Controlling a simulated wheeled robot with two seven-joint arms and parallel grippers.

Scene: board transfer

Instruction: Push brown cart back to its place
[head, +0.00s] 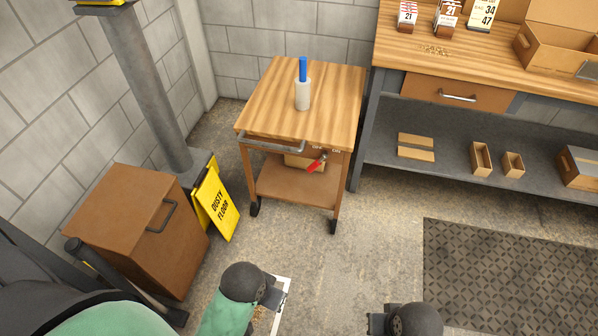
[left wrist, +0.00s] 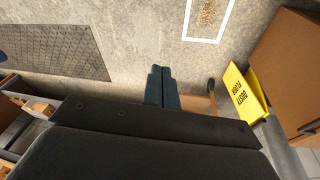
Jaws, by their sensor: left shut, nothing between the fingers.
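The brown cart (head: 300,105) stands between the block wall and the workbench, with a wooden top, a lower shelf and dark casters. A grey handle bar (head: 272,145) runs along its near edge, with a red lever (head: 317,163) to the right.
A yellow "dusty floor" sign (head: 216,203) and a brown cabinet (head: 135,220) stand left of the cart, by a grey column (head: 150,90). The workbench (head: 440,55) is to the right. A dark floor mat (head: 500,275) lies at lower right. Floor before the cart is clear.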

